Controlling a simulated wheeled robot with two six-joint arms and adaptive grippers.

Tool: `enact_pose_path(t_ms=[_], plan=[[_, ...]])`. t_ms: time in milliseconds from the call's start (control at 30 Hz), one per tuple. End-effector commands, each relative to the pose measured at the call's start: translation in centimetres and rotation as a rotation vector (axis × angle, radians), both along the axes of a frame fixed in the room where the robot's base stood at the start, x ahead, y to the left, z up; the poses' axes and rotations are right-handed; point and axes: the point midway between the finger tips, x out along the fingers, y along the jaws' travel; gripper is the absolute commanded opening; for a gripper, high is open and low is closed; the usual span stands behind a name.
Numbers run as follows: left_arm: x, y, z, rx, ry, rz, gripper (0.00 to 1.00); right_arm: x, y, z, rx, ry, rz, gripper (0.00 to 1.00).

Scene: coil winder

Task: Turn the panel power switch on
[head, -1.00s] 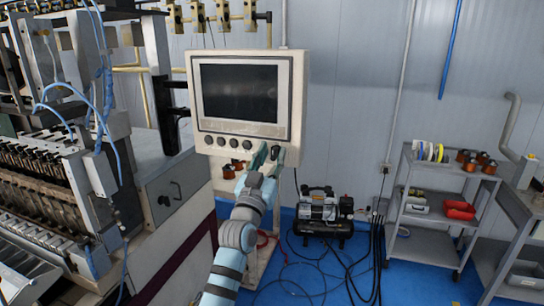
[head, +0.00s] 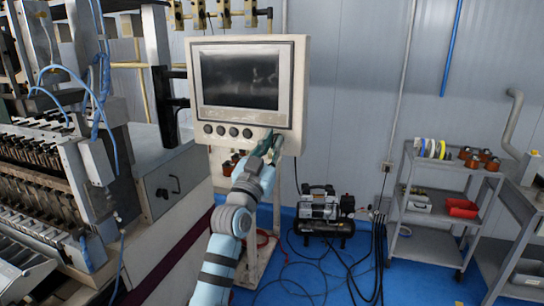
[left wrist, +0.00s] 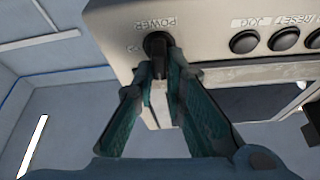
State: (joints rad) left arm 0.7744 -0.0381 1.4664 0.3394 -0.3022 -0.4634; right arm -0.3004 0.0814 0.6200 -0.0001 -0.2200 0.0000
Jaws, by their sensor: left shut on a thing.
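The control panel (head: 302,90) is a cream box with a dark screen (head: 240,80) and a row of round dark buttons below it. The power switch (left wrist: 157,42) is a black rotary knob under the upside-down POWER label in the left wrist view. My left gripper (head: 272,143) is at the panel's lower right corner, with its arm rising from below. In the left wrist view my left gripper (left wrist: 158,66) has its two green fingertips on either side of the knob's grip. In the head view the gripper covers the knob. My right gripper is not in view.
Black buttons (left wrist: 245,41) sit beside the switch on the panel face. A coil winding machine (head: 60,170) fills the left side. A compressor (head: 325,208) stands on the blue floor behind, and a grey trolley (head: 425,195) stands at the right.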

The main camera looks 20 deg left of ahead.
Motion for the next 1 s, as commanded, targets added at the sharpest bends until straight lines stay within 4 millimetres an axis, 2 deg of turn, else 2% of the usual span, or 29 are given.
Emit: enact_pose_path(t_ms=[33,100,233,400,700,1000], plan=[[-0.1,0.1,-0.7,0.029,-0.014,0.002,0.0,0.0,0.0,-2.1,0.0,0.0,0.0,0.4],[-0.1,0.1,-0.8,0.084,-0.018,0.003,0.0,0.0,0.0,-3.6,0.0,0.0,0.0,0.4],[-0.1,0.1,-0.7,0.199,-0.025,0.003,0.0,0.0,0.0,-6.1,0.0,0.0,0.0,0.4],[-0.1,0.0,-0.4,0.36,-0.032,0.003,0.0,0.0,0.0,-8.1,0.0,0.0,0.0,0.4],[-0.1,0.0,-0.1,0.646,-0.047,0.002,0.0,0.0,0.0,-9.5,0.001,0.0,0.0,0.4],[-0.1,-0.1,0.0,0.929,-0.064,0.001,0.0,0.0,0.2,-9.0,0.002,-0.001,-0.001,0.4]])
